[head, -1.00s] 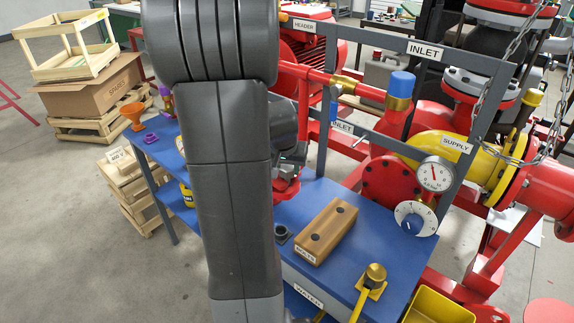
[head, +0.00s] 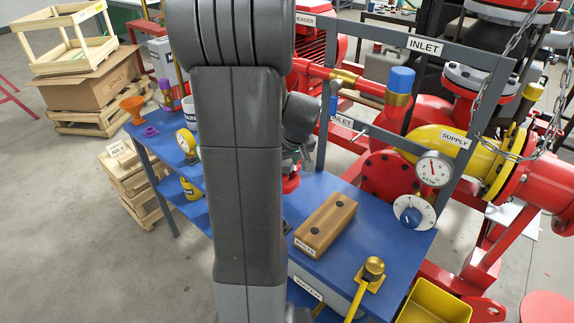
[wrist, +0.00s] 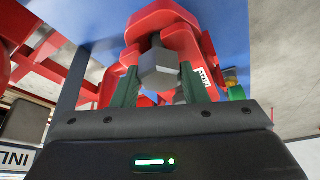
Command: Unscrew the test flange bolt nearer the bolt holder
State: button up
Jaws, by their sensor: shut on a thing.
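The wooden bolt holder (head: 338,222), labelled BOLTS, lies on the blue bench with two dark round holes in its top. The red test flange (head: 291,182) shows only in part beside my arm, under my gripper (head: 298,155). In the wrist view a grey hex bolt head (wrist: 160,68) sits between the green fingers of my gripper (wrist: 160,80), against the red flange (wrist: 183,22). The fingers are shut on this bolt. I cannot tell how far its thread is out. My arm hides much of the flange in the head view.
A yellow-handled valve (head: 370,275) and yellow bin (head: 438,303) are at front right.

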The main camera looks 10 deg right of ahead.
jog(key=n+y+b, duration=0.1)
jog(key=n+b, duration=0.1)
jog(key=n, duration=0.1)
jog(key=shift+f+n, duration=0.15)
jog(key=shift+n, duration=0.15)
jog(key=n+g+y+b, duration=0.1)
jog(key=n, duration=0.2)
jog(key=o, duration=1.1)
jog(key=shift+r, duration=0.2)
jog(key=b+v, duration=0.1)
jog(key=v, duration=1.2)
jog(key=shift+d+r, duration=0.3)
